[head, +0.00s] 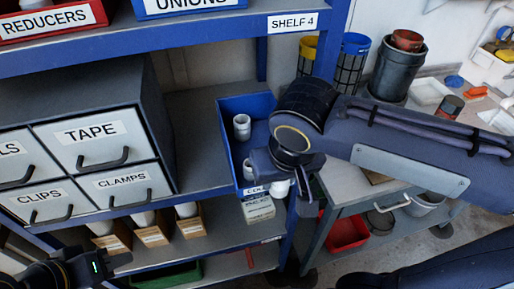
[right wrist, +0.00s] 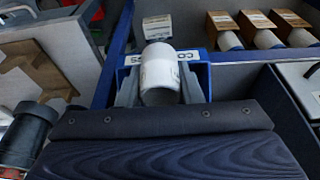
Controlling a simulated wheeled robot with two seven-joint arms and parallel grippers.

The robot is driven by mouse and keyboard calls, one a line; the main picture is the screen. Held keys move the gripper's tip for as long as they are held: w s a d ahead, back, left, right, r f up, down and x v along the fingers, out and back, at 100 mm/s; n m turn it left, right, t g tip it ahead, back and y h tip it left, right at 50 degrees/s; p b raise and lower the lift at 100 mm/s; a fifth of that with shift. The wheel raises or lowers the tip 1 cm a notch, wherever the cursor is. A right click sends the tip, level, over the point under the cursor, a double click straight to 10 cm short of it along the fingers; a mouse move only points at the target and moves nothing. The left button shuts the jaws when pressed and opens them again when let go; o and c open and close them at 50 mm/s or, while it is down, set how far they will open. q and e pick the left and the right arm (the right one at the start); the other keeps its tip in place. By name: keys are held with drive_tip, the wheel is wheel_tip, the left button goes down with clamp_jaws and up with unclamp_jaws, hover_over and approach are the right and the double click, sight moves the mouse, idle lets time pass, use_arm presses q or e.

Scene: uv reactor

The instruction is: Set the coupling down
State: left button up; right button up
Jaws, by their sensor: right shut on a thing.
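My right gripper (head: 284,186) is shut on a white coupling (right wrist: 159,74), at the front end of a blue bin (head: 228,150). The coupling's open end shows between the two grey fingers in the right wrist view; in the head view the gripper partly hides it. The bin's label, partly covered, begins "CO". Whether the held coupling touches the bin cannot be told. Another white coupling (head: 242,127) stands in the bin further back. My left gripper (head: 112,262) is at the bottom left of the head view, dark and partly cut off; its fingers are unclear.
The bin is on a blue-framed shelf beside grey drawers (head: 105,150). A labelled white box (head: 258,208) and several cardboard boxes (head: 152,234) stand on the shelf below. A workbench with a dark bucket (head: 397,70) is to the right. Shelf 4 (head: 200,30) overhangs from above.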

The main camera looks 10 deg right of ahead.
drive_tip(key=w, duration=0.4)
drive_tip(key=w+f, duration=0.1)
drive_tip(key=w, duration=0.4)
drive_tip(key=w+p, duration=0.1)
drive_tip(key=w, duration=0.4)
drive_tip(key=shift+w+a+f, duration=0.1)
drive_tip(key=shift+a+f, duration=0.2)
drive_tip(key=shift+f, duration=2.7)
drive_tip(key=shift+f+b, duration=0.2)
drive_tip(key=shift+b, duration=0.15)
drive_tip(key=o, duration=1)
drive_tip(key=shift+r, duration=0.15)
